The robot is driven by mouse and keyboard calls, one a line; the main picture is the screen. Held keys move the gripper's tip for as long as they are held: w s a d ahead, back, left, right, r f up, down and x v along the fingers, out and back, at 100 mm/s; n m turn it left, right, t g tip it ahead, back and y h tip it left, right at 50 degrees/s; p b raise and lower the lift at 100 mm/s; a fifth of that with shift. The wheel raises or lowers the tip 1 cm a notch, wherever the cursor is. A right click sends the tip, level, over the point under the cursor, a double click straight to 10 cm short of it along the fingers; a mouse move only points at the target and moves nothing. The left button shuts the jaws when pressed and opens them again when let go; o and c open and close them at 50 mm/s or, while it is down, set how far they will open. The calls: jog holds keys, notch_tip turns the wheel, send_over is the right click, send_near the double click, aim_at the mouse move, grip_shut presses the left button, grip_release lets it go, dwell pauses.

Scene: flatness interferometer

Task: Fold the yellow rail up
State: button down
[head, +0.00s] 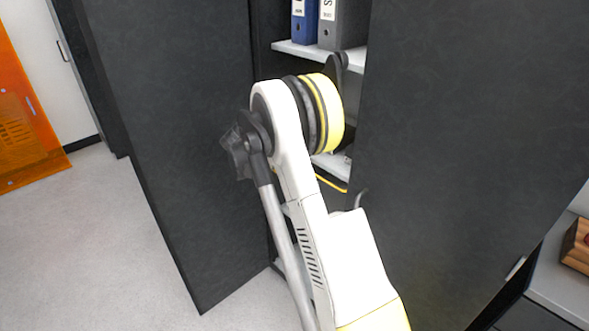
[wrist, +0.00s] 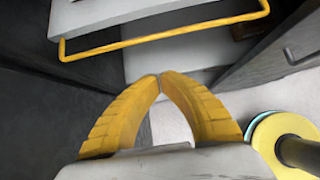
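The yellow rail (wrist: 165,37) is a thin bar with bent ends, running along the front of a pale grey shelf or drawer in the wrist view. A short piece of yellow bar, which looks like the same rail, shows inside the cabinet in the head view (head: 331,183), partly hidden by my arm. My gripper (wrist: 160,76) has two yellow ribbed fingers with their tips together and nothing visible between them. The tips appear below the rail in the wrist view, with a visible gap. My gripper is hidden in the head view.
A dark cabinet stands open, with its left door (head: 165,130) swung out and a dark panel (head: 465,150) at right. Binders (head: 341,25) stand on its upper shelf (head: 300,50). An orange panel (head: 22,130) is at far left. The floor (head: 90,235) at left is clear.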

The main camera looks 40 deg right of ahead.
jog(key=shift+d+f, duration=0.2)
jog(key=shift+f, duration=0.1)
jog(key=b+x, duration=0.4)
jog(key=x, duration=0.6)
jog(key=shift+w+d+r+b, duration=0.1)
jog(key=shift+d+r+b, duration=0.1)
jog(key=shift+r, duration=0.45)
jog(key=shift+s+d+r+b, duration=0.1)
jog(key=shift+r+b, duration=0.1)
jog(key=shift+r, duration=0.5)
jog(key=shift+w+d+r+b, duration=0.1)
jog(key=shift+r+b, duration=0.1)
jog(key=shift+r, duration=0.45)
jog(key=shift+r+y+p, duration=0.25)
jog(key=shift+y+p, duration=0.3)
jog(key=shift+y, duration=0.25)
jog(key=shift+r+y+p, duration=0.15)
jog(key=shift+y+p, duration=0.15)
jog(key=shift+y, duration=0.1)
